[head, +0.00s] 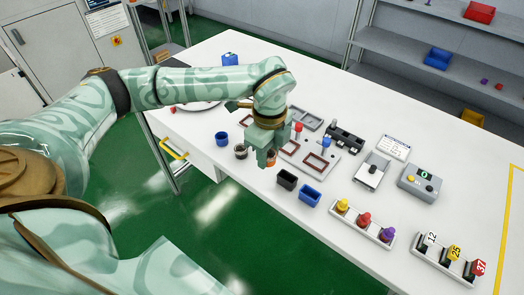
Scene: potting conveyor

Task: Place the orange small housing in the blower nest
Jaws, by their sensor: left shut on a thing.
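My left gripper (268,160) is low over the white table, near its front edge. It is shut on a small orange thing, taken as the orange small housing (272,156), which shows only partly between the fingers. Just right of the gripper lies a grey plate with dark red square frames (317,164). A black block device (345,138) and a grey device with a dark slot (373,169) stand farther right. I cannot tell which of these is the blower nest. My right gripper is not in view.
A dark cup (241,152) and a blue cup (222,139) stand left of the gripper. A black bin (287,180) and a blue bin (310,195) are close on its right. A rack with coloured knobs (363,220) and a grey button box (422,184) stand farther right.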

